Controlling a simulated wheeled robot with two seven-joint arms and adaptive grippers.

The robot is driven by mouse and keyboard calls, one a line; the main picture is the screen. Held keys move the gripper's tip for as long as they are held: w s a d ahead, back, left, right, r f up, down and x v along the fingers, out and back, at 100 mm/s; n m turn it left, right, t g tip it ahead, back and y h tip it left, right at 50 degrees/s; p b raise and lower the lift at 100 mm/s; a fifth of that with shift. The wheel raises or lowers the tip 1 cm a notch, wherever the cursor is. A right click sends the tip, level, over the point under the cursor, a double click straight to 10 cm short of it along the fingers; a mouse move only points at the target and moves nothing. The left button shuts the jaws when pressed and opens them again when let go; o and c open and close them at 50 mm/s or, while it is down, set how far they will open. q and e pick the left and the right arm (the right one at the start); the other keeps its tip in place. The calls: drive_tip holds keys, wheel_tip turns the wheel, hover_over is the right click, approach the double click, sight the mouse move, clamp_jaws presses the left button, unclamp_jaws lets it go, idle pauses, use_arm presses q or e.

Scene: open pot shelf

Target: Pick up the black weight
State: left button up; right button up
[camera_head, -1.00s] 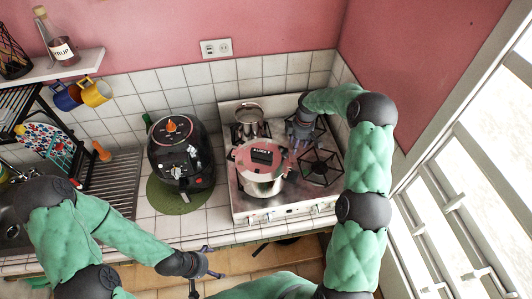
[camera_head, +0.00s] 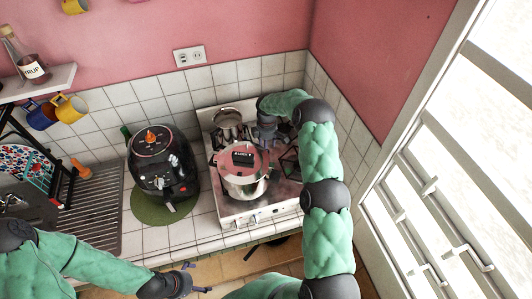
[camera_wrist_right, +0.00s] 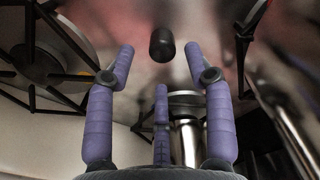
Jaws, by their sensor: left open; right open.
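A pot with a reddish-looking lid (camera_head: 258,160) stands on the stove, with a black piece (camera_head: 243,157) on top. In the right wrist view a small black cylinder, apparently the black weight (camera_wrist_right: 162,45), is ahead of the fingertips, roughly centred between them. I cannot tell whether it is the black piece on the lid. My right gripper (camera_head: 267,140) is at the pot's far right side; its spread purple fingers (camera_wrist_right: 160,65) are open and empty. My left gripper (camera_head: 198,280) is open and empty, low in front of the counter, partly near the picture's bottom edge.
The stove (camera_head: 228,208) has dark burner grates, and a second metal pot (camera_head: 228,120) stands at its back left. A black air fryer (camera_head: 160,165) stands on a green mat (camera_head: 142,208) to the left. Mugs (camera_head: 70,107) hang under a shelf. A window is at the right.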

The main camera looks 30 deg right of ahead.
drive_tip(key=shift+a+f+p, duration=0.15)
drive_tip(key=shift+f+p, duration=0.5)
drive_tip(key=shift+f, duration=1.45)
clamp_jaws()
